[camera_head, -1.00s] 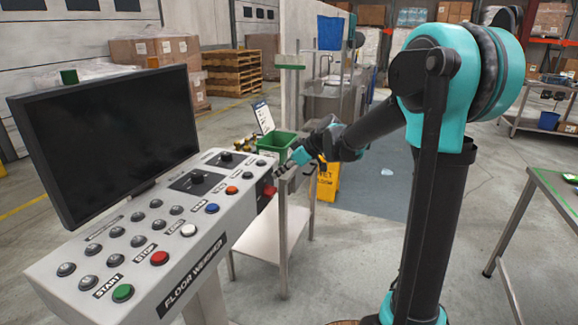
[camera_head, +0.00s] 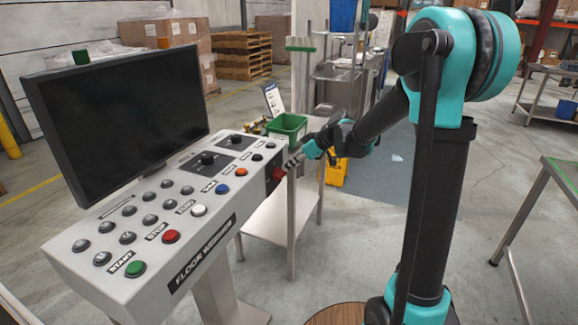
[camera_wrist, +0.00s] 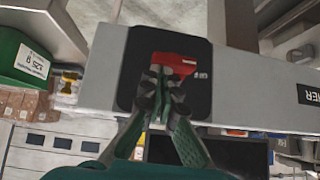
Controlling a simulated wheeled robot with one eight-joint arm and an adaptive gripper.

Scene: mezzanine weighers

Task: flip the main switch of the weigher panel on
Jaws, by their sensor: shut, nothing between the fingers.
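The weigher panel (camera_head: 150,255) is a pale grey console with several buttons and the label "FLOOR WEIGHER". Its main switch appears as a red handle (camera_head: 278,174) on a black plate at the panel's far right end. In the wrist view the red handle (camera_wrist: 178,63) sits on the black plate (camera_wrist: 200,97), with small white marks beside it. My gripper (camera_head: 291,164) is shut and empty, right at the switch. In the wrist view its fingertips (camera_wrist: 164,76) overlap the handle's lower left part; I cannot tell whether they touch. The switch setting is not readable.
A dark monitor (camera_head: 120,110) stands on the panel. A metal side table (camera_head: 262,218) with a green bin (camera_head: 287,127) stands just behind my gripper. A yellow wet-floor sign (camera_head: 337,170) is beyond it. Open floor (camera_head: 350,245) lies in front of the side table.

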